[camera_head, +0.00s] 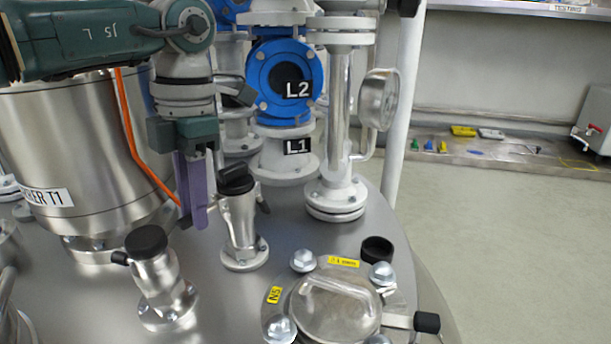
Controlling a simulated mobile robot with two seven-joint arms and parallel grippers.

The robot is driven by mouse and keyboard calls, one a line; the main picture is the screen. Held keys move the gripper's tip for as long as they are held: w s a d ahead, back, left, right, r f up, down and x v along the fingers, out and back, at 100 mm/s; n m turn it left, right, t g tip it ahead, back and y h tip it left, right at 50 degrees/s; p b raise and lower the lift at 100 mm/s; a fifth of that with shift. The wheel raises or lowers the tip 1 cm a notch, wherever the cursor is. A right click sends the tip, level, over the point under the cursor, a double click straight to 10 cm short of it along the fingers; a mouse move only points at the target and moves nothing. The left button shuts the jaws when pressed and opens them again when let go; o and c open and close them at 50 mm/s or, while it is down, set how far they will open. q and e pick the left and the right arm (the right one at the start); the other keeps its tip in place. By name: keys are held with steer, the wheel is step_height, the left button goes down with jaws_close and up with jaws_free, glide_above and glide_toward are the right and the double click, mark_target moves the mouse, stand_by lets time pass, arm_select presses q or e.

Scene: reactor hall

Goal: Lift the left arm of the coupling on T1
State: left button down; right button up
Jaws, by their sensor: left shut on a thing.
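The coupling (240,218) is a steel fitting with a black cap (236,180), standing upright on the steel lid of the vessel. A dark lever arm shows at its right side. My left gripper (193,218) comes down from above, just left of this coupling, with its purple fingers pointing down. The fingers are close together and shut on the coupling's left arm, which they hide. My right gripper is not in view.
A second capped fitting (155,275) stands in front, to the left. An orange cable (133,137) runs behind my gripper. A blue valve with label L2 (287,75), a pipe with a gauge (379,98) and a bolted hatch (335,308) are close by on the right.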

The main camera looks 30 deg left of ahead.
arm_select(q)
steer(key=shift+w+d+r+g+b, duration=0.1)
steer(key=shift+w+r+g+b, duration=0.1)
steer(key=shift+g+b, duration=0.8)
steer(key=shift+r+y+b, duration=0.1)
steer(key=shift+y+b, duration=0.2)
steer(key=shift+b, duration=0.3)
steer(key=c, duration=0.7)
jaws_free()
